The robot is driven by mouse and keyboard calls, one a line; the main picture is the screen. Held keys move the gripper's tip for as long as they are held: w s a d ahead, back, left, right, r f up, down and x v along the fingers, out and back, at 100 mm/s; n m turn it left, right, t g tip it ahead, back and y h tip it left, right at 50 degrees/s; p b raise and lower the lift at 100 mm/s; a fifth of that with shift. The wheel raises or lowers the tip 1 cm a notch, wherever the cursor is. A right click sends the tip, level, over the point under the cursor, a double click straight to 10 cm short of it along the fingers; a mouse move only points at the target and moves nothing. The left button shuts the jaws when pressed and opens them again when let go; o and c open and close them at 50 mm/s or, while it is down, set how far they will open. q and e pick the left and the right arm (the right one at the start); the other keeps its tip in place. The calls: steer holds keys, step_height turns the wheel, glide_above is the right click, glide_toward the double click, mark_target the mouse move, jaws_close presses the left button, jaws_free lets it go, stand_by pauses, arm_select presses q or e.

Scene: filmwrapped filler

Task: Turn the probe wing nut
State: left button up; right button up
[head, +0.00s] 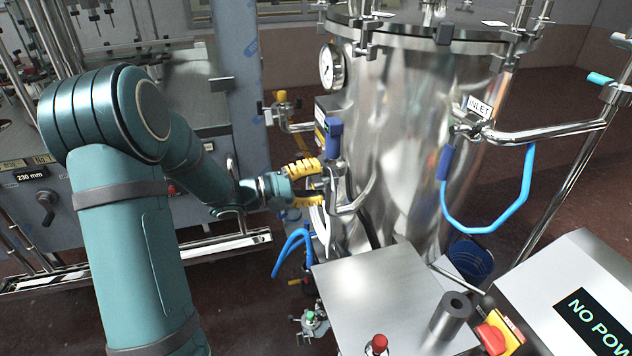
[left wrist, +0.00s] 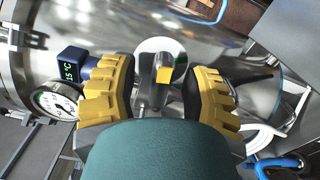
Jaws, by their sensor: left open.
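The tall steel vessel (head: 410,130) carries a blue probe head (head: 334,135) on its left side. In the left wrist view, the probe's blue box (left wrist: 76,66) shows a lit reading of about 15 °C. My left gripper (head: 314,184) is open just below the probe head, its yellow-padded fingers spread. In the head view the fitting is too small to make out. My right gripper is out of view.
A pressure gauge (head: 331,65) sits above the probe; another dial (left wrist: 56,101) shows in the left wrist view. A steel box top (head: 375,290) stands in front of the vessel. A blue hose (head: 490,228) hangs at the inlet. A grey machine (head: 235,90) stands left.

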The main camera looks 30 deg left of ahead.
arm_select(q)
jaws_close()
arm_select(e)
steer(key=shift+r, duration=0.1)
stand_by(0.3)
arm_select(q)
steer(key=m, duration=0.3)
steer(key=shift+p, duration=0.3)
steer(key=m, duration=0.3)
steer(key=shift+m, duration=0.4)
steer(key=m+b, duration=0.1)
steer(key=m, duration=0.2)
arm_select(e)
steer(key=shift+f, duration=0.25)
arm_select(q)
steer(key=shift+m+b, duration=0.55)
steer(key=shift+m, duration=1.35)
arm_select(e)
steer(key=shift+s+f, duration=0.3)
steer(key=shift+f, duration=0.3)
